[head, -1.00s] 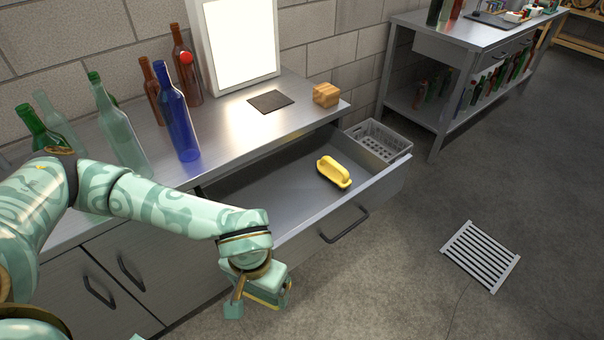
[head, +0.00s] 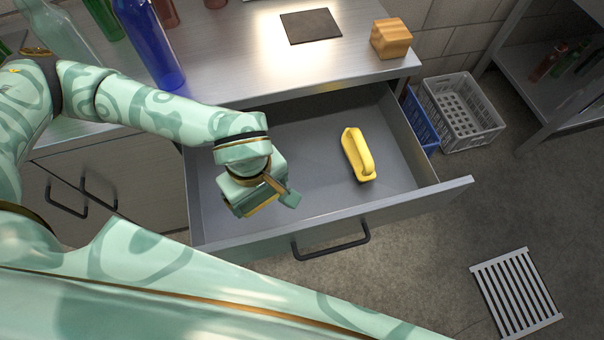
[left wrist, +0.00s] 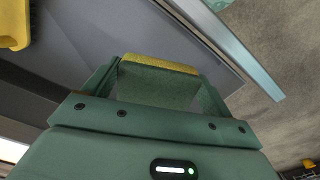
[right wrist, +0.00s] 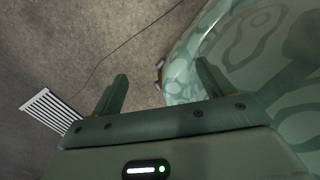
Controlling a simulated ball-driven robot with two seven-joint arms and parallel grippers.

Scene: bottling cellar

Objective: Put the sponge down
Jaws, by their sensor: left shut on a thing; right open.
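My left gripper (head: 260,197) is shut on the sponge and hangs over the left part of the open drawer (head: 230,226), as the head view shows. In the left wrist view the sponge (left wrist: 157,86) is green with a yellow layer at its far edge, held between both fingers. In the head view the gripper hides most of it. My right gripper (right wrist: 162,76) is open and empty over the floor in the right wrist view; the head view does not show its fingers.
A yellow brush (head: 358,154) lies in the right part of the drawer. A wooden block (head: 391,39), dark mat (head: 311,26) and blue bottle (head: 148,45) stand on the counter. Blue (head: 420,122) and grey (head: 491,126) crates sit right of the drawer. The drawer's middle floor is bare.

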